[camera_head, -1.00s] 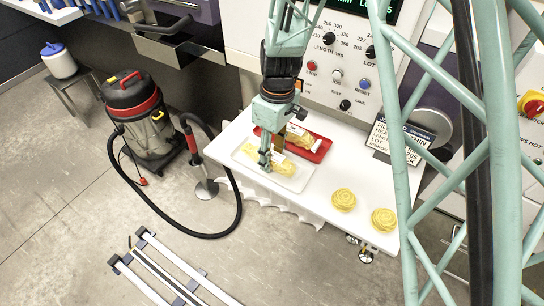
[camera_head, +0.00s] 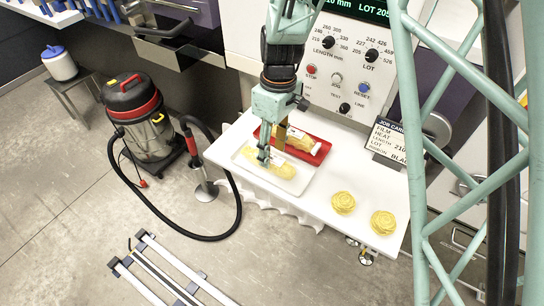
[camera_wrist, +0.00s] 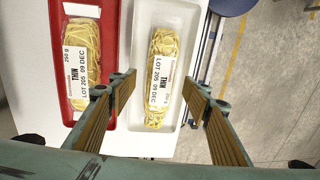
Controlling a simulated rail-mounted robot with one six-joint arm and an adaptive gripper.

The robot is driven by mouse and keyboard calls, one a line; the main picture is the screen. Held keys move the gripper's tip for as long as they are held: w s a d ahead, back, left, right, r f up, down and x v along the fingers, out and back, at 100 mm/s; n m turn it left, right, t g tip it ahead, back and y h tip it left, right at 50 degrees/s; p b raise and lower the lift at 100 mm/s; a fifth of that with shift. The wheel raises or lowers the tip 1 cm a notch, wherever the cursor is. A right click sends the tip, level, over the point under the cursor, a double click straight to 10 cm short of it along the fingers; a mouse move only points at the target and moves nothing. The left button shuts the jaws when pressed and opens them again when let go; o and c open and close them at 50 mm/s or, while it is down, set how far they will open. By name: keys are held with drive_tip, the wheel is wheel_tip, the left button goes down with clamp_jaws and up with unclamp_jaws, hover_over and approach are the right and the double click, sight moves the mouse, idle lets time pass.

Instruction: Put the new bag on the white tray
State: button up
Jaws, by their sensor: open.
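The white tray (camera_head: 296,189) lies on the white table, with a clear bag of yellow pasta (camera_head: 285,171) inside it. The same bag (camera_wrist: 158,75) in the wrist view has a white label that seems to read "LOT 205 09 DEC". My gripper (camera_head: 272,150) is over this tray, open, one finger on each side of the bag's lower part in the wrist view (camera_wrist: 160,97). I cannot tell whether the fingers touch it. A second, similarly labelled pasta bag (camera_head: 300,141) lies in the red tray (camera_head: 323,150). Which bag is new is unclear.
Two yellow pasta nests (camera_head: 343,202) stand on the table (camera_head: 312,200) to the right, with bare table around them. A control panel (camera_head: 345,70) rises behind. A sign (camera_head: 388,140) stands at the back right. A vacuum cleaner (camera_head: 140,115) stands on the floor at left.

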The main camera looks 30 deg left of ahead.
sight(274, 155)
wheel_tip(274, 155, up, 8)
drive_tip(key=shift+w+r, duration=0.15)
drive_tip(key=shift+w, duration=0.25)
idle(0.6)
